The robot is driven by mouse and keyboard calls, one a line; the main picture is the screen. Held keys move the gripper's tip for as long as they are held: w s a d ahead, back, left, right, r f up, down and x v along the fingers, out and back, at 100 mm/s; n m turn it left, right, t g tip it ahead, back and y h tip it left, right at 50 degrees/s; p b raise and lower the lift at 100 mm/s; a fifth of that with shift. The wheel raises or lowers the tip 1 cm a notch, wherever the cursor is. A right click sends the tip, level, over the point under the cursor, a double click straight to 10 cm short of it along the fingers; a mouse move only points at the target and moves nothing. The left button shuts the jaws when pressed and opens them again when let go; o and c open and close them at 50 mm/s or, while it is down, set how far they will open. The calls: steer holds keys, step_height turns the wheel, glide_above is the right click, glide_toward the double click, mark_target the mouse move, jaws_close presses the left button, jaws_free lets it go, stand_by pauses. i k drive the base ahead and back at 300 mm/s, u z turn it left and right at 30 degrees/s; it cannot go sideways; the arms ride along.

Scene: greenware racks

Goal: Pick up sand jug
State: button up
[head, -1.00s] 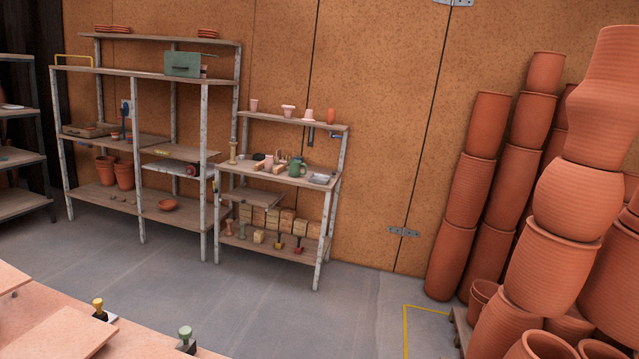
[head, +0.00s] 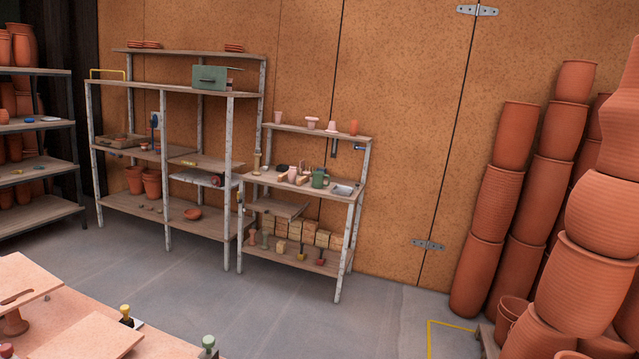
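I cannot pick out a jug that is clearly sand-coloured. The small workbench shelf against the wall holds a green jug-like vessel (head: 320,179), a small pink vessel (head: 292,174) beside it, and a tall tan piece (head: 257,162) at its left end. These are small and far off, so their shapes are hard to tell. My gripper is not in view.
A tall shelf unit (head: 190,92) stands left of the workbench shelf (head: 300,182). A dark rack (head: 50,160) with pots is at far left. Stacked terracotta pots (head: 610,222) fill the right. A pinkish table (head: 75,305) is at lower left. Grey floor (head: 300,318) between is clear.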

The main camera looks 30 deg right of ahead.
mark_target(318, 177)
steer(key=z, duration=0.45)
steer(key=k, duration=1.15)
steer(key=z, duration=0.55)
steer(key=i, duration=1.7)
steer(key=u, duration=0.25)
steer(key=i, duration=5.35)
steer(key=z, duration=0.2)
